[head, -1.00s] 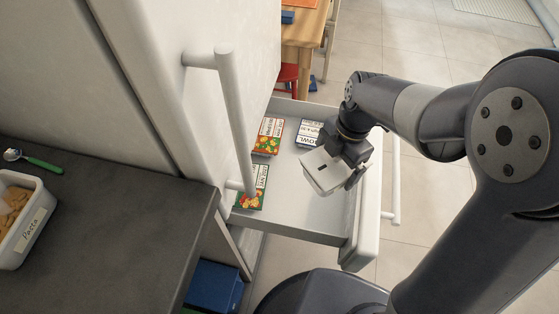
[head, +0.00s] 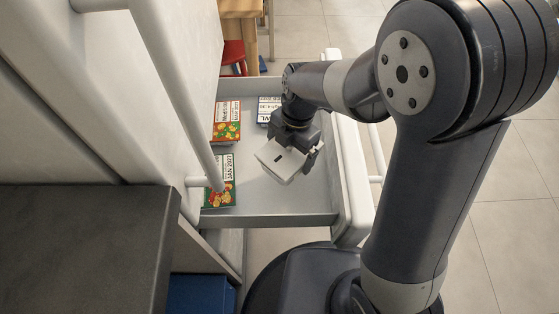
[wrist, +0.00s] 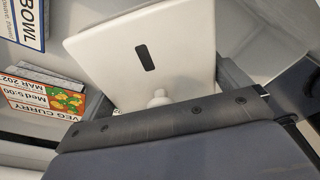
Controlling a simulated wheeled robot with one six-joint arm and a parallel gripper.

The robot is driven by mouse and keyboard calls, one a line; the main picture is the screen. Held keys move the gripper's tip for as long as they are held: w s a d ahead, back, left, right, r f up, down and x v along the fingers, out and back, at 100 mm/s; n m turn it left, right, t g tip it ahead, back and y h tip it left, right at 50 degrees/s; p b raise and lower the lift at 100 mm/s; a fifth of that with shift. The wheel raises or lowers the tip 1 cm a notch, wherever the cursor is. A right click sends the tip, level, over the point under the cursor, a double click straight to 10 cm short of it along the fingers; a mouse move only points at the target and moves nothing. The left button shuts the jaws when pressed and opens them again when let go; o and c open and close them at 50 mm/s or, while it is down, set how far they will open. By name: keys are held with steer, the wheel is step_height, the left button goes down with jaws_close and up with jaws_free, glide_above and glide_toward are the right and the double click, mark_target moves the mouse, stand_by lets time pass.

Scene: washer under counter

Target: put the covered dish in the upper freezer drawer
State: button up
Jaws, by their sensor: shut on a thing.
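The covered dish (head: 279,163) is white and square, with a small dark slot on its lid. It hangs tilted within the outline of the open drawer (head: 250,217), and I cannot tell whether it touches the drawer floor. My gripper (head: 304,151) is shut on the dish. In the wrist view the pale lid (wrist: 110,50) fills the upper middle, and a white knob (wrist: 160,98) shows at the dark edge of my gripper (wrist: 165,120). My gripper hides part of the dish.
Food boxes lie in the drawer: a red-and-green one (head: 227,122), another (head: 220,180) nearer the counter, and a blue-and-white one (head: 268,110) at the back. The fridge door with its handle (head: 170,80) stands at the left. The counter (head: 80,240) is lower left.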

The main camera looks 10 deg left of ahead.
step_height(320, 180, down, 6)
steer(key=shift+f+b, duration=0.1)
steer(key=shift+b, duration=0.6)
steer(key=shift+o, duration=1.1)
steer(key=shift+f, duration=0.1)
steer(key=shift+o, duration=0.3)
steer(key=r+p, duration=0.1)
steer(key=r, duration=0.3)
steer(key=w+r+p, duration=0.1)
steer(key=r, duration=0.3)
steer(key=d+r+p, duration=0.1)
steer(key=r, duration=0.3)
steer(key=shift+w+r, duration=0.15)
steer(key=shift+w, duration=0.1)
